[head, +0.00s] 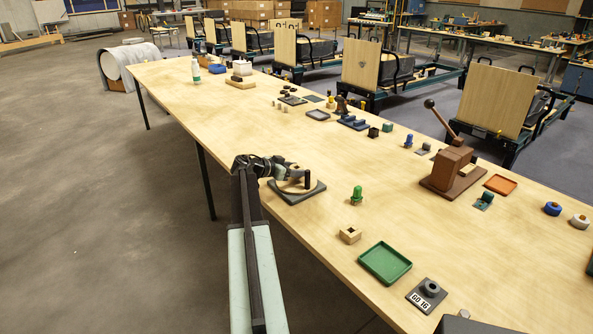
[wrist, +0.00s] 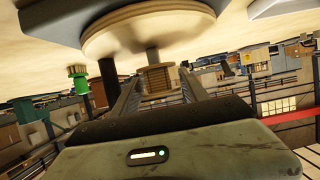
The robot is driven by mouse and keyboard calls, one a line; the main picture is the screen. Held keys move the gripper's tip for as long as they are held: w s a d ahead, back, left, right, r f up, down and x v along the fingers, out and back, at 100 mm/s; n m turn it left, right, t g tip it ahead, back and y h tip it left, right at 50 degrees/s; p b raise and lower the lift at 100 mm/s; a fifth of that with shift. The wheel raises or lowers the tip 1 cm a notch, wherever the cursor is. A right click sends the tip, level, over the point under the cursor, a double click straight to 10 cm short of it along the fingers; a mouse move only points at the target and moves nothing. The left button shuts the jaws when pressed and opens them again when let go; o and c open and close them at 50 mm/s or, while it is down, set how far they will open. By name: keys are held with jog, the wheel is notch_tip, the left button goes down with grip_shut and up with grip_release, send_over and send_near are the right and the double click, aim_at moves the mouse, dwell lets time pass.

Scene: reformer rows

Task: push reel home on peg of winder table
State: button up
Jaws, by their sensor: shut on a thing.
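The winder table (head: 318,187) is a round tan disc on a dark grey base, near the left edge of the long bench. In the wrist view, which looks upside down, its disc (wrist: 130,38) fills the top. A short grey peg (wrist: 152,55) sticks out of the disc, with a dark handle post to its left. My gripper (wrist: 160,88) is shut on a small tan, ribbed reel (wrist: 158,78). The reel is in line with the peg, apart from the disc; I cannot tell how far it is around the peg. My gripper (head: 290,175) reaches low over the disc.
A green peg-like piece (head: 357,195), a wooden block with a hole (head: 350,235) and a green tray (head: 385,262) stand to the right. A brown lever press (head: 452,170) is farther right.

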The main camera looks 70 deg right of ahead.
jog(key=shift+f+b, duration=1.15)
jog(key=shift+f, duration=0.1)
jog(key=o, duration=1.4)
jog(key=shift+r, duration=0.1)
jog(key=shift+o, duration=0.2)
jog(key=p+v, duration=0.3)
jog(key=v, duration=0.5)
jog(key=shift+d, duration=0.1)
